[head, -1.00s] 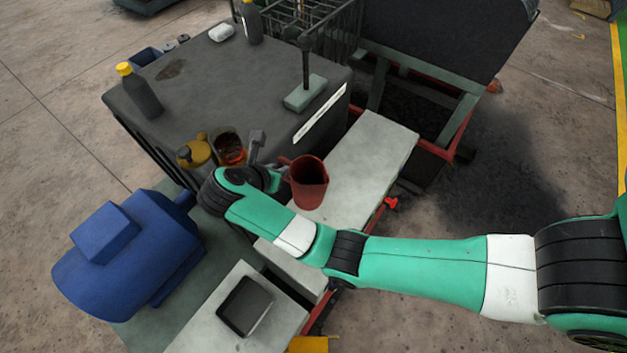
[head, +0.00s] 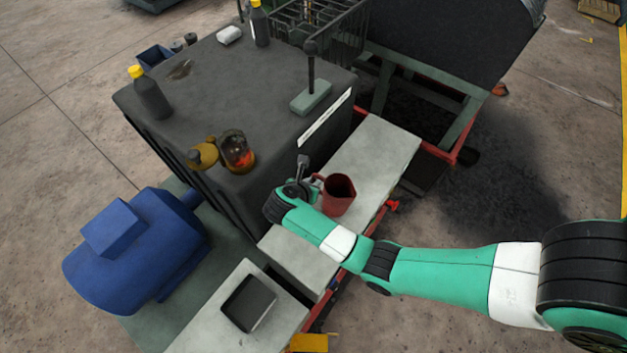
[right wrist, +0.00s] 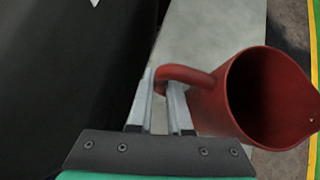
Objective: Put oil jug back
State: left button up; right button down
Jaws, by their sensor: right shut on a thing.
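The oil jug is a red open-topped jug (head: 338,196) in the head view, over the pale grey ledge (head: 384,150) beside the black cabinet. In the right wrist view the jug (right wrist: 215,108) is at the right, its wide mouth facing the camera and looking dark inside. My right gripper (head: 307,176) is shut on its handle, at the jug's left side. The two fingers (right wrist: 160,88) flank the curved handle in the right wrist view. I cannot tell whether the jug's base touches the ledge. My left gripper is not in view.
A glass container with amber-red contents (head: 237,150) and a yellow can (head: 204,155) stand on the black cabinet's near edge (head: 205,105). A yellow-capped bottle (head: 152,98) stands at its left. A blue motor (head: 135,245) lies at left. The ledge beyond the jug is clear.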

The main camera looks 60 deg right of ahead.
jog(key=c, duration=0.8)
grip_release()
jog(key=shift+f, duration=0.1)
jog(key=shift+c, duration=0.2)
jog(key=shift+a+r, duration=0.1)
jog(key=shift+r, duration=0.2)
jog(key=p+v, duration=0.2)
jog(key=v, duration=0.9)
jog(key=shift+a+r, duration=0.2)
jog(key=shift+a, duration=0.05)
